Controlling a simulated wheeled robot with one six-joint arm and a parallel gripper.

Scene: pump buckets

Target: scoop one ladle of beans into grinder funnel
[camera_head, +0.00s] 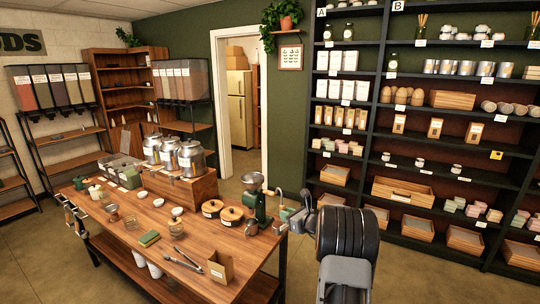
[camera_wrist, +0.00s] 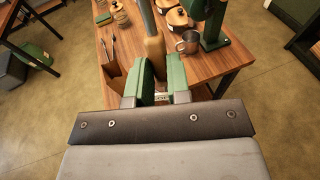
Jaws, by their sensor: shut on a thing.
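My gripper (camera_wrist: 160,84) is shut on a wooden handle with a grey metal shaft (camera_wrist: 147,18) in the wrist view. It is likely the ladle; its bowl is out of view there, so I cannot tell what it holds. In the head view my gripper (camera_head: 291,214) is at the table's right end, just right of the green grinder (camera_head: 260,208). The grinder has a grey funnel (camera_head: 252,179) on top. In the wrist view the grinder (camera_wrist: 213,28) stands to the right of the handle. No loose beans can be made out.
Two wooden-lidded pots (camera_head: 232,216) stand left of the grinder. A metal cup (camera_wrist: 188,43) is beside it. An open cardboard box (camera_head: 221,267), tongs (camera_head: 183,261) and a green sponge (camera_head: 149,239) lie near the front edge. Metal canisters (camera_head: 191,158) stand on a wooden riser (camera_head: 180,186).

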